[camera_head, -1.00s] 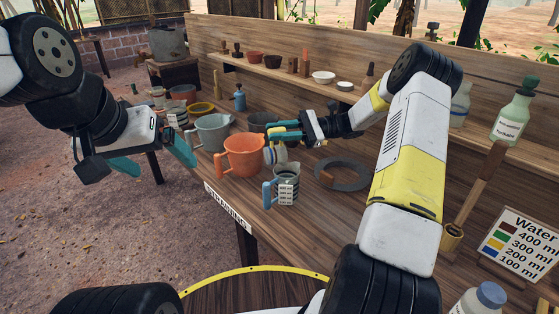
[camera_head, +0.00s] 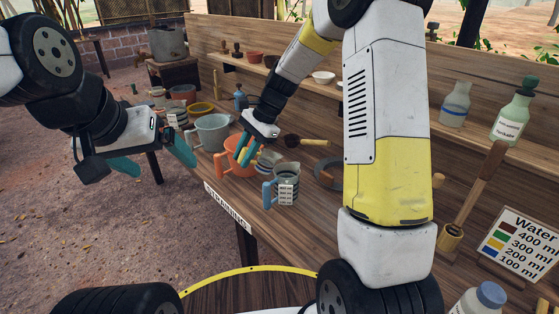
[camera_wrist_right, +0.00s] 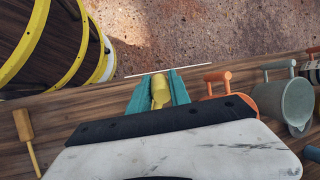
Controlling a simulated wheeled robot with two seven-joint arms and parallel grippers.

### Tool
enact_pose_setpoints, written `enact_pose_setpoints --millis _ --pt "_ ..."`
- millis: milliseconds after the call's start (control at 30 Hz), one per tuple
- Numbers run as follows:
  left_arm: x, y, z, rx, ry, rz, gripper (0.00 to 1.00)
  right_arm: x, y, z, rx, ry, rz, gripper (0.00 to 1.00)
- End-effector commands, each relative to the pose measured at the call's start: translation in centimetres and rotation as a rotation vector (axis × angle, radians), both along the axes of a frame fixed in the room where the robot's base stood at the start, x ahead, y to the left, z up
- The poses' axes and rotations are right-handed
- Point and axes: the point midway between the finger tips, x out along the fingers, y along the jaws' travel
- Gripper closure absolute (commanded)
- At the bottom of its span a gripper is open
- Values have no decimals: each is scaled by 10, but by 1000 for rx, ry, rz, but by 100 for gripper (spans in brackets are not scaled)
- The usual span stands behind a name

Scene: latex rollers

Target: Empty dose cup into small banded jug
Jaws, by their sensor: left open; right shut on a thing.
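My right gripper (camera_head: 244,150) is shut on the small dose cup (camera_head: 267,158). The right wrist view shows a yellow part of the cup (camera_wrist_right: 160,92) between the teal fingers. The held cup is just behind and left of the small banded jug (camera_head: 287,188), near its rim; I cannot tell whether they touch or what the cup holds. The jug is grey with a blue handle on its left and a marked white label, and stands upright near the table's front edge. My left gripper (camera_head: 160,164) is open and empty, left of the table.
An orange jug (camera_head: 232,163) stands close behind my right gripper, with a larger grey-green jug (camera_head: 211,132) left of it. A water colour-key board (camera_head: 520,245) stands at right.

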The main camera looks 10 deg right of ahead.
Motion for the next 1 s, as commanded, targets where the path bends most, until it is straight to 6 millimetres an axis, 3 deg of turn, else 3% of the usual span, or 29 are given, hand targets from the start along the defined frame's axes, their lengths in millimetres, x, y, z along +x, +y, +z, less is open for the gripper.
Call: enact_pose_setpoints --millis 300,567,1000 --pt "0 0 0 0 0 0 10 -1 6 -10 -256 -64 2 100" --pt "0 0 0 0 0 0 10 0 4 -8 -250 -60 -2 100" --pt "0 0 0 0 0 0 10 0 4 20 -248 -60 -3 100"
